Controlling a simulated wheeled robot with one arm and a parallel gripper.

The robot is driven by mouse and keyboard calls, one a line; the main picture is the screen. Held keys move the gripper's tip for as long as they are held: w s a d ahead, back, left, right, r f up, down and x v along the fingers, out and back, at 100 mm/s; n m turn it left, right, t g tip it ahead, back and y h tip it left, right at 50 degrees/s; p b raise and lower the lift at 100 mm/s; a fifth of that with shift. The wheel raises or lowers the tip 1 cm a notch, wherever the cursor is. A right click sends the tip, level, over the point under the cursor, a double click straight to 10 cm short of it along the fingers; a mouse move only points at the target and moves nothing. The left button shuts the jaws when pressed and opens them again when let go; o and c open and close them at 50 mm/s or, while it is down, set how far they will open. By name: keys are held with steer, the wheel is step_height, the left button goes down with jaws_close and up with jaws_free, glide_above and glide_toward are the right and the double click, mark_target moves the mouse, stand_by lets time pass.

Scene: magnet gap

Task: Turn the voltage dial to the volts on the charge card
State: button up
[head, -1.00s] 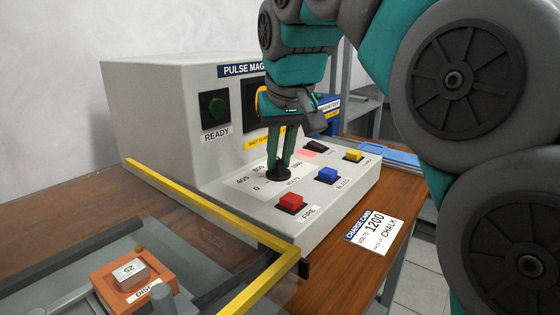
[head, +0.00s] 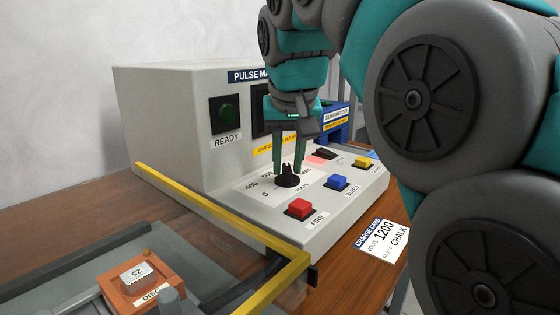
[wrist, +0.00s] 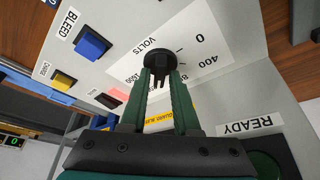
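The black voltage dial (head: 288,181) sits on the sloped panel of the pulse magnet box, beside the printed VOLTS scale with 0 and 400 readable. It also shows in the wrist view (wrist: 160,62). My gripper (head: 288,167) is above it with its green fingers apart, one on each side of the knob's raised grip. In the wrist view a gap shows between the fingers (wrist: 161,80). Which number the dial points at is too small to tell. The charge card (head: 382,241) lies at the right table edge and reads 1200 volts, CHALK.
The red FIRE button (head: 299,208), blue BLEED button (head: 337,182) and yellow button (head: 362,162) are close by on the panel. A yellow guard bar (head: 210,208) runs along the left. The orange disc holder (head: 140,283) is at front left.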

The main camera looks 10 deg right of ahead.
mark_target(289, 192)
steer(key=shift+o, duration=1.2)
steer(key=p+v, duration=0.1)
steer(key=v, duration=0.6)
steer(key=shift+r, duration=0.35)
steer(key=shift+s, duration=0.2)
